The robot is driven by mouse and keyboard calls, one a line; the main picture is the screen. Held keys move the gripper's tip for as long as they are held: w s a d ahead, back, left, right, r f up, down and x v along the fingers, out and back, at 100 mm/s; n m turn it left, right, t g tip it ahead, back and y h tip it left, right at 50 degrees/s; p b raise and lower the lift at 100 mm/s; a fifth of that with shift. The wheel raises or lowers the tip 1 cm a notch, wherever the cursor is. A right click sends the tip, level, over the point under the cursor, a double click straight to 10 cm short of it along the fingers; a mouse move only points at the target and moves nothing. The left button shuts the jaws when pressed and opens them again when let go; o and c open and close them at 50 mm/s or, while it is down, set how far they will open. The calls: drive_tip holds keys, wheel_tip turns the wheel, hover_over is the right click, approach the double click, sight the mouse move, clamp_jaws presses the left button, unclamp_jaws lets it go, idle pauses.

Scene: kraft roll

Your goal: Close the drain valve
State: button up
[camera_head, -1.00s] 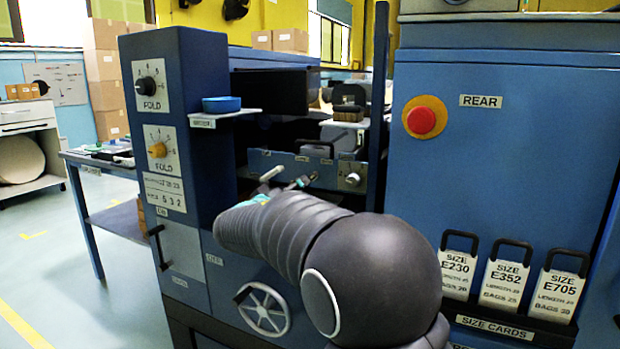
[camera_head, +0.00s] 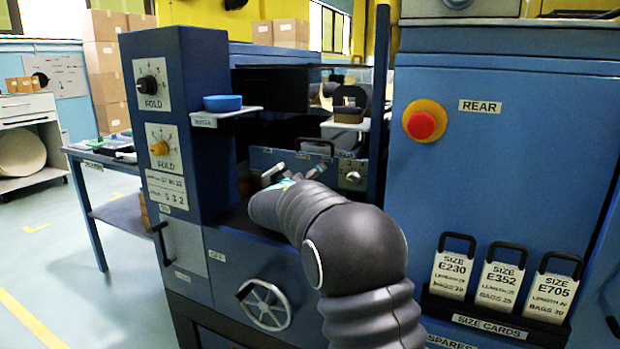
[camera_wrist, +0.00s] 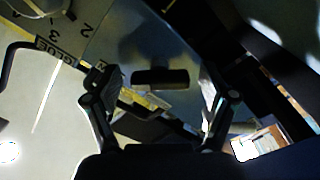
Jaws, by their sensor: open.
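My gripper (camera_wrist: 164,84) is open in the wrist view, with one finger at each side and nothing held between the tips. A short dark bar-shaped handle (camera_wrist: 161,78) shows between the fingers, in front of a blue-grey surface. A yellow label (camera_wrist: 145,98) lies just below it. I cannot tell for sure that this bar is the drain valve, nor whether it touches a finger. In the head view, my gripper (camera_head: 296,178) reaches into the machine's open bay, its tips partly hidden by my arm.
A pale panel marked GLUE (camera_wrist: 50,48) with numbers and a curved black handle (camera_wrist: 18,62) is at the wrist view's left. In the head view, a blue dish (camera_head: 222,103) sits on a small shelf left of the bay. A handwheel (camera_head: 265,305) is below.

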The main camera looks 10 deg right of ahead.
drive_tip(key=c, duration=1.2)
drive_tip(key=shift+o, duration=0.2)
drive_tip(key=shift+f+n+b, duration=0.1)
drive_tip(key=shift+n+b, duration=0.2)
drive_tip(key=shift+b, duration=0.1)
drive_tip(key=n+b, duration=0.2)
drive_tip(key=shift+f+n+b, duration=0.1)
drive_tip(key=shift+n+b, duration=0.2)
drive_tip(key=shift+b, duration=0.05)
drive_tip(key=n+b, duration=0.2)
drive_tip(key=n, duration=0.3)
drive_tip(key=shift+n, duration=0.3)
drive_tip(key=n, duration=0.4)
drive_tip(key=shift+r, duration=0.25)
drive_tip(key=n+p, duration=0.1)
drive_tip(key=n, duration=0.4)
